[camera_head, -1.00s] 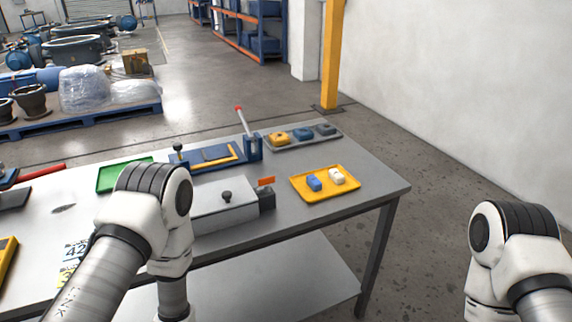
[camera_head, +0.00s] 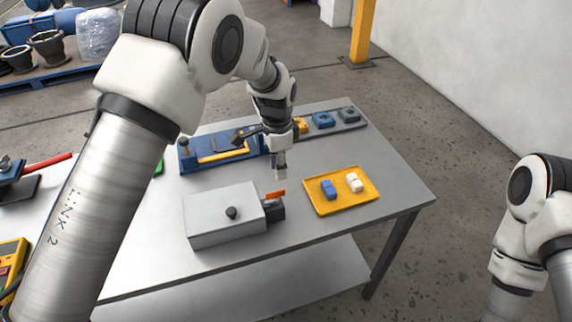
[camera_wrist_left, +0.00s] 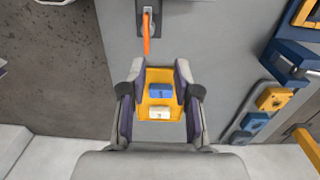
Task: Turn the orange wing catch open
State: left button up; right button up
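The orange wing catch (camera_head: 275,194) sticks out above a dark block (camera_head: 275,212) at the right end of a grey box (camera_head: 215,222) with a black knob. In the left wrist view the catch (camera_wrist_left: 147,38) is a thin orange bar at the top of the picture, ahead of the fingertips. My left gripper (camera_head: 281,172) points down just above and behind the catch, apart from it. In the wrist view its two fingers (camera_wrist_left: 158,72) are spread with nothing gripped between them. My right arm shows at the right edge; its gripper is out of view.
A yellow tray (camera_head: 325,208) with a blue block (camera_head: 329,190) and a white block (camera_head: 354,182) lies right of the catch. Behind are a blue fixture (camera_head: 190,160) and a grey tray (camera_head: 349,127) with coloured parts. The table's front right is bare.

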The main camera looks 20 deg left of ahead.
aim_at(275, 192)
pick_arm(q)
jog(key=s+f, duration=0.1)
jog(key=s+f+p, duration=0.1)
jog(key=s, duration=0.2)
jog(key=shift+a+f+p, duration=0.1)
jog(key=shift+f+p, duration=0.3)
jog(key=shift+s+f, duration=0.15)
jog(key=shift+f, duration=0.45)
jog(key=shift+w+f, duration=1)
jog(key=shift+f, duration=0.25)
jog(key=shift+w+f, duration=0.2)
jog(key=shift+w, duration=0.1)
jog(key=shift+s+r, duration=0.15)
jog(key=shift+c, duration=0.3)
jog(key=shift+s+r, duration=0.25)
jog(key=shift+s, duration=0.05)
grip_shut()
jog(key=shift+s+r, duration=0.1)
jog(key=shift+s, duration=0.1)
jog(key=shift+w, duration=0.1)
pick_arm(e)
jog(key=s+r, duration=0.2)
jog(key=r, duration=0.1)
